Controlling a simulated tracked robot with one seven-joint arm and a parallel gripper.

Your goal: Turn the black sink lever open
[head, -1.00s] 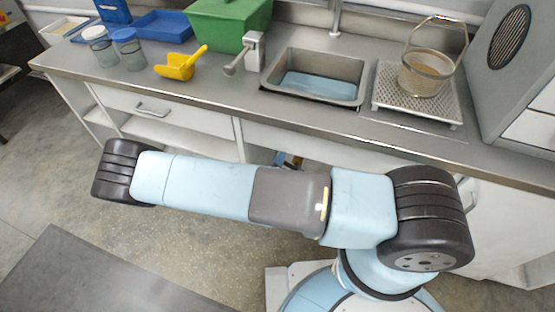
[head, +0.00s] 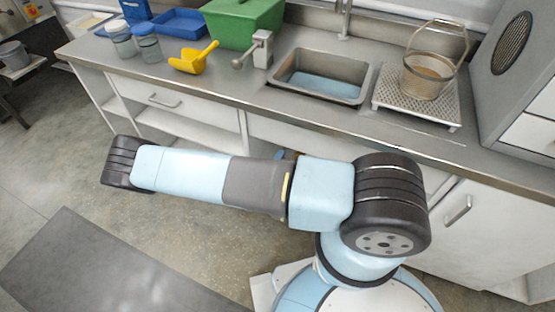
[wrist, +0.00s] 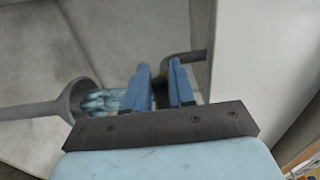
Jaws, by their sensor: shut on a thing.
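In the wrist view my gripper (wrist: 160,97) has its two blue fingers close together around a dark bent bar. This bar, which looks like the black lever (wrist: 188,62), comes from the right by a white panel and bends down between the fingers. Its gripped end is mostly hidden. In the head view my arm lies across the front of the counter and hides most of the gripper and the lever. The sink (head: 319,98) is set in the counter, with something pale blue inside.
In the wrist view a grey round cup on a rod (wrist: 30,111), holding pale blue lumps, is left of the fingers. On the counter (head: 215,90) are a yellow scoop (head: 190,64), a green bin (head: 235,25), a grey-knobbed fixture (head: 262,50) and a basket (head: 426,80). Open floor lies left.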

